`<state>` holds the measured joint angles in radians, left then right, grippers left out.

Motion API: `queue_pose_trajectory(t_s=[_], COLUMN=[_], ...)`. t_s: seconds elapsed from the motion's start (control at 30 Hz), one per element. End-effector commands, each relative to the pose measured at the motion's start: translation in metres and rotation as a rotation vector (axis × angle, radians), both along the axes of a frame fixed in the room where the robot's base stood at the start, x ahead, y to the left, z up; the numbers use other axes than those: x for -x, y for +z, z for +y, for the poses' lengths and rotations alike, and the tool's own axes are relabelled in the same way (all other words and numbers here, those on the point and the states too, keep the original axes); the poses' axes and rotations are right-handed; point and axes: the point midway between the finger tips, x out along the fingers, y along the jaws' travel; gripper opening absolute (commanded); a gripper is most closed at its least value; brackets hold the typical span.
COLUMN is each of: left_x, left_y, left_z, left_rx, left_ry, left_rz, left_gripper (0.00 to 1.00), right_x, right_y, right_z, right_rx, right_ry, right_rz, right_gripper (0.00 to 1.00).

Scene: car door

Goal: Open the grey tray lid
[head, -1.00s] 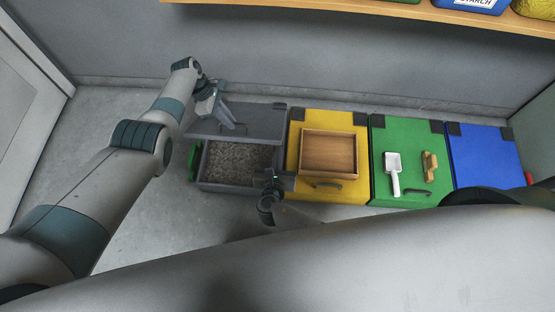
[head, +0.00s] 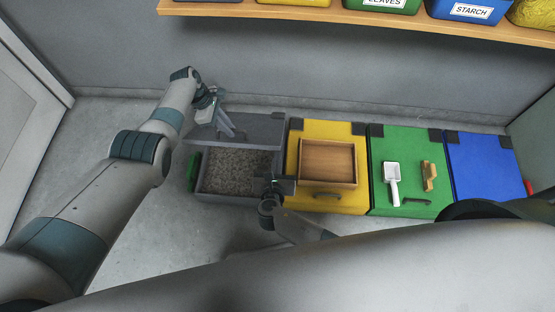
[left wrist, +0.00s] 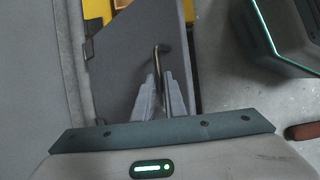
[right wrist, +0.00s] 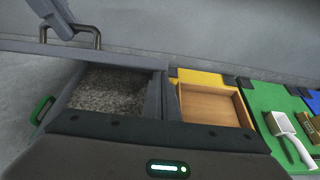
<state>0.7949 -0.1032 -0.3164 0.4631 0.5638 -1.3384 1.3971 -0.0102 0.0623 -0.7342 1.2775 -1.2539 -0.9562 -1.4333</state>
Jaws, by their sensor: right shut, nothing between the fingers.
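The grey tray lid (head: 262,130) is raised at the back of the grey bin (head: 212,192), toward the wall. The bin is uncovered and shows grey gravel-like contents (head: 236,170). My left gripper (head: 230,133) is at the lid's left part. In the left wrist view the lid's dark handle (left wrist: 158,60) runs between the fingertips (left wrist: 160,78); whether they press on it is unclear. The handle also shows in the right wrist view (right wrist: 87,31). My right gripper (head: 277,187) is shut and empty at the bin's front right corner.
To the right stand a yellow bin (head: 341,199) with a wooden tray (head: 328,162), a green bin (head: 409,155) with a white scoop (head: 391,180) and a wooden brush (head: 429,175), and a blue bin (head: 483,160). A shelf (head: 330,15) runs along the wall. Floor is clear at left.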

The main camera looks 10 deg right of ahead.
Motion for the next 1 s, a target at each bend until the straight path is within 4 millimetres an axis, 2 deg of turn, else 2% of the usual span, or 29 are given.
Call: queue_pose_trajectory(t_s=[0.03,0.07,0.57,0.77,1.0], left_x=[0.011,0.012,0.013,0.011,0.005], left_y=[-0.011,-0.011,-0.010,-0.003,0.019], left_z=[0.004,0.004,0.007,0.011,0.018], left_rx=[-0.009,-0.009,-0.014,-0.014,-0.015], left_ry=[-0.001,-0.002,-0.004,-0.003,-0.002], left_rz=[0.025,0.026,0.031,0.031,0.023], left_gripper=[0.21,0.28,0.28,0.28,0.28], right_x=[-0.010,-0.010,-0.011,-0.011,-0.010], right_y=[0.009,0.009,0.010,0.010,0.010], right_z=[-0.004,-0.004,-0.006,-0.006,-0.006], right_rx=[0.005,0.005,0.006,0.007,0.006], right_ry=[-0.006,-0.006,-0.008,-0.009,-0.008], right_rz=[-0.022,-0.022,-0.023,-0.023,-0.021], right_gripper=[0.00,0.00,0.00,0.00,0.00])
